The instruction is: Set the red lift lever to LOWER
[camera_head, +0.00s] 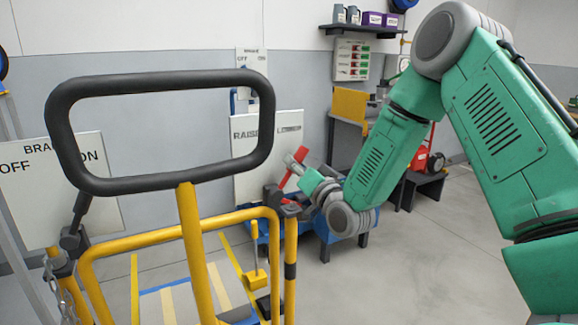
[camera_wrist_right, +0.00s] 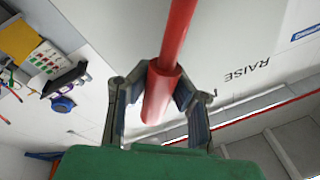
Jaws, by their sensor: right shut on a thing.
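The red lift lever (camera_head: 286,180) stands beyond the yellow frame, in front of a white sign (camera_head: 262,165) lettered RAISE on the left and LOWER on the right. Its red shaft leans up to the right, towards the LOWER side. My right gripper (camera_head: 301,169) is at the lever from the right, partly hidden by its own wrist. In the right wrist view, the fingers (camera_wrist_right: 160,92) are shut around the thick red grip of the lever (camera_wrist_right: 161,88). The word RAISE shows at the right there. My left gripper is not in view.
A black handle loop (camera_head: 160,84) on a yellow post and yellow rails (camera_head: 180,226) fill the left and front. A BRAKE OFF/ON sign (camera_head: 60,185) with a dark lever stands at left. A blue low platform (camera_head: 345,228) is behind my wrist. Floor at the right is clear.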

